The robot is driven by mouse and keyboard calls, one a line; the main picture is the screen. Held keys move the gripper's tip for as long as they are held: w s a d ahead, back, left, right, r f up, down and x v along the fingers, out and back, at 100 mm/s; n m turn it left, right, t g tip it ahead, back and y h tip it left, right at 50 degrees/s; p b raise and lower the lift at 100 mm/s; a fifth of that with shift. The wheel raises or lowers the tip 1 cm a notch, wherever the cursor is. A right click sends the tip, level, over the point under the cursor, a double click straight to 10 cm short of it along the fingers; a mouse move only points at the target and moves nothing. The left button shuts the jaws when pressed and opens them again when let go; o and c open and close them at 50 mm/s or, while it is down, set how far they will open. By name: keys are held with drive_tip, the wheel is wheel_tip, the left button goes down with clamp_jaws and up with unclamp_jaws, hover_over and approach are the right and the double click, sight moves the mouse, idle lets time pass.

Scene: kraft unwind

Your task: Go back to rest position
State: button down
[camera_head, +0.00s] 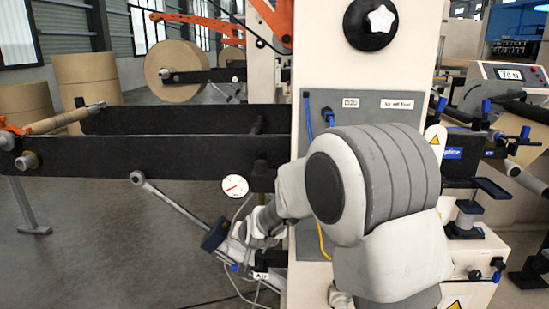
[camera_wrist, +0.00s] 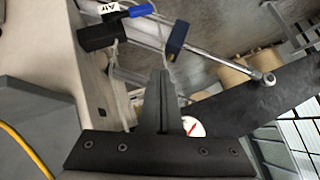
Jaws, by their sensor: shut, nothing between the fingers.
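My gripper (camera_wrist: 162,76) shows in the wrist view with its two dark fingers together and nothing between them. In the head view my grey-white arm reaches down and left in front of the machine's panel, and its fingers cannot be made out clearly. An air valve with a blue handle (camera_wrist: 130,12) and a white AIR tag lies beyond the fingertips in the wrist view. A dark blue block (camera_head: 215,235) sits beside my wrist on a slanted metal rod; it also shows just past the fingertips in the wrist view (camera_wrist: 177,37).
A white gauge (camera_head: 235,186) with a red needle hangs below a long black beam (camera_head: 150,155). A grey panel (camera_head: 375,108) with blue and yellow hoses stands behind my arm. Large brown paper rolls (camera_head: 178,70) stand further back. Grey floor lies open at the lower left.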

drive_tip(key=s+d+r+n+g+h, duration=0.1)
drive_tip(key=s+d+r, duration=0.6)
drive_tip(key=s+d, duration=0.3)
drive_tip(key=s+d+r+n+g+h, duration=0.1)
drive_tip(key=s+d+r, duration=0.7)
drive_tip(key=s, duration=0.4)
drive_tip(key=s+d+g+h, duration=0.1)
drive_tip(key=s+d, duration=0.5)
drive_tip(key=s, duration=0.6)
wheel_tip(320, 180, up, 18)
drive_tip(key=s+p, duration=0.1)
drive_tip(key=p, duration=1.8)
drive_tip(key=shift+h, duration=0.3)
